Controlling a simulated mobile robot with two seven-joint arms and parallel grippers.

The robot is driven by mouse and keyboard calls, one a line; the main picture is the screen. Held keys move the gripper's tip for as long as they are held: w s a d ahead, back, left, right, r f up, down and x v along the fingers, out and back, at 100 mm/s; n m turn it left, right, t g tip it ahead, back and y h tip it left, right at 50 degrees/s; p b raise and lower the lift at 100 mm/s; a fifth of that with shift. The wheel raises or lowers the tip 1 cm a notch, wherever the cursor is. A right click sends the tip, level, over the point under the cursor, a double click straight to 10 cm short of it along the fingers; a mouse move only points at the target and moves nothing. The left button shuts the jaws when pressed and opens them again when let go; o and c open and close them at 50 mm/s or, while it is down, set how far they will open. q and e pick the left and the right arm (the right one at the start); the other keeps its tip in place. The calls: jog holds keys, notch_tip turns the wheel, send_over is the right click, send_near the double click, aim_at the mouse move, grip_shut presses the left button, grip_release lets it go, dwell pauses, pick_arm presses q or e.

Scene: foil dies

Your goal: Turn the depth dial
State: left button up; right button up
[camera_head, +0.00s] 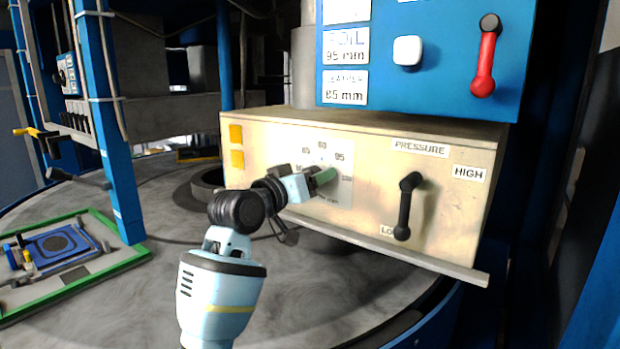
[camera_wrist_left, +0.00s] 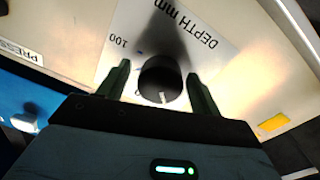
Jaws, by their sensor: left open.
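The depth dial (camera_wrist_left: 160,82) is a round black knob with a pale pointer mark, on a plate marked "DEPTH mm" (camera_wrist_left: 185,35) in the left wrist view. In the head view this scale plate (camera_head: 343,157) is on the cream box's front, and my gripper hides the dial. My left gripper (camera_head: 326,177) is open in front of the plate. In the left wrist view its two dark fingers (camera_wrist_left: 158,76) appear on either side of the dial, with a gap visible on each side. I cannot tell how far the fingertips reach along it. My right gripper is not in view.
Right of the dial, a black pressure lever (camera_head: 406,207) hangs down towards "LOW" on the cream box (camera_head: 460,215). A blue panel (camera_head: 440,60) above has a red lever (camera_head: 486,60) and white button (camera_head: 407,50). A green-edged tray (camera_head: 115,262) lies at left.

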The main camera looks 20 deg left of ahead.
pick_arm(q)
jog(key=v, duration=0.8)
jog(key=shift+w, duration=0.15)
dwell(0.5)
